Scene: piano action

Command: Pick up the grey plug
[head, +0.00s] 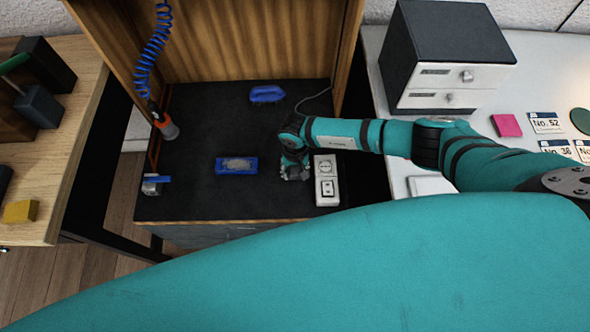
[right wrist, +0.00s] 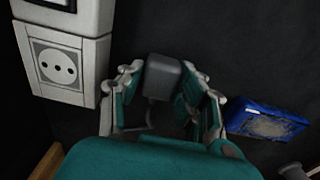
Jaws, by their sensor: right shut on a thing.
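The grey plug (right wrist: 163,76) is a small rounded grey block between the fingers of my right gripper in the right wrist view. My right gripper (right wrist: 166,98) is shut on it, above the dark bench top. In the head view my right gripper (head: 294,172) is just left of the white socket unit, and the plug is hidden there or too small to tell. A cord seems to hang below the plug. My left gripper is not in view.
The white socket unit (head: 326,190) stands right of my gripper; its socket also shows in the right wrist view (right wrist: 60,70). A blue tray-like item (head: 237,165) lies to the left, a blue brush (head: 267,94) behind. A blue coiled hose (head: 150,50) hangs at the left.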

